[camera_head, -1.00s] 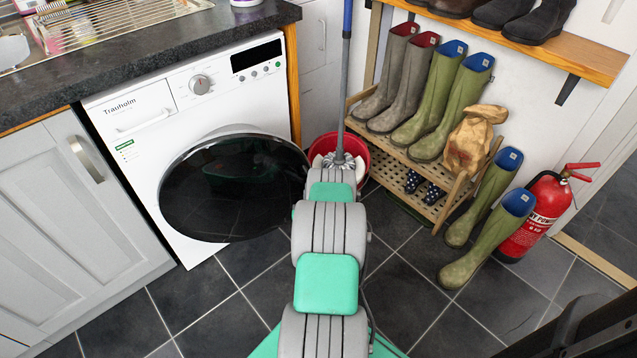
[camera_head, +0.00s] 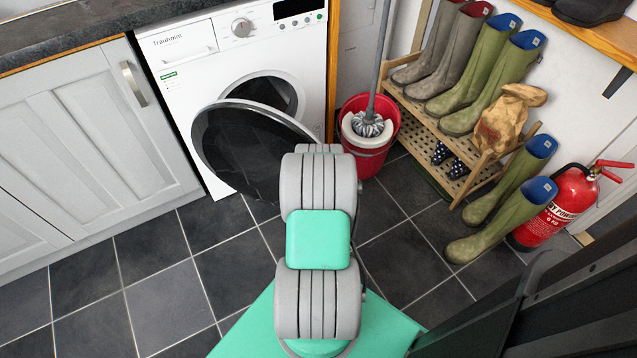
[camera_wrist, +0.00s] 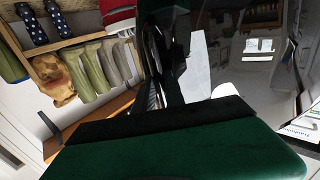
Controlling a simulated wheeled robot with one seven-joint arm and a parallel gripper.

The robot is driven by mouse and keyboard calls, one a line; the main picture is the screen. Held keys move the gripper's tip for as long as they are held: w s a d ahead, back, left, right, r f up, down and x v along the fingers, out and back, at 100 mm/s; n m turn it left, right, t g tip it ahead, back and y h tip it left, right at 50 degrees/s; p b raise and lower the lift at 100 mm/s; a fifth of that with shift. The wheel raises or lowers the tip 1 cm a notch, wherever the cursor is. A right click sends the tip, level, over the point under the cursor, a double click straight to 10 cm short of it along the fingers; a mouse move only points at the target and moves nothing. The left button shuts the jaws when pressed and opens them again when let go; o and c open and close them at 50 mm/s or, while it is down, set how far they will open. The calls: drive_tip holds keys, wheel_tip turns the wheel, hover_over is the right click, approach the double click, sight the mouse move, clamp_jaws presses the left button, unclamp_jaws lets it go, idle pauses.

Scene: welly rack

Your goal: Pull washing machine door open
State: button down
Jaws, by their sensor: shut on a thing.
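The white washing machine (camera_head: 180,85) stands under the worktop. Its round dark glass door (camera_head: 240,150) is swung partly open, apart from the round opening (camera_head: 268,93), whose upper part shows behind it. In the head view my arm hides my gripper and the near right edge of the door. In the wrist view my gripper (camera_wrist: 170,65) is shut on the edge of the door (camera_wrist: 240,85), whose glass shows reflections. The exact contact is dark and hard to make out.
A red bucket with a mop (camera_head: 368,150) stands right of the machine. A wooden boot rack (camera_head: 465,165), loose green boots (camera_head: 505,215) and a fire extinguisher (camera_head: 560,205) are at the right. A grey cupboard (camera_head: 75,140) is at the left. The tiled floor (camera_head: 165,290) in front is clear.

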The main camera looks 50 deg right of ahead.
drive_tip(key=shift+w+a, duration=0.15)
drive_tip(key=shift+a, duration=0.2)
drive_tip(key=c, duration=1.7)
unclamp_jaws()
drive_tip(key=shift+w, duration=0.1)
drive_tip(key=shift+s+d, duration=0.1)
drive_tip(key=shift+s, duration=0.1)
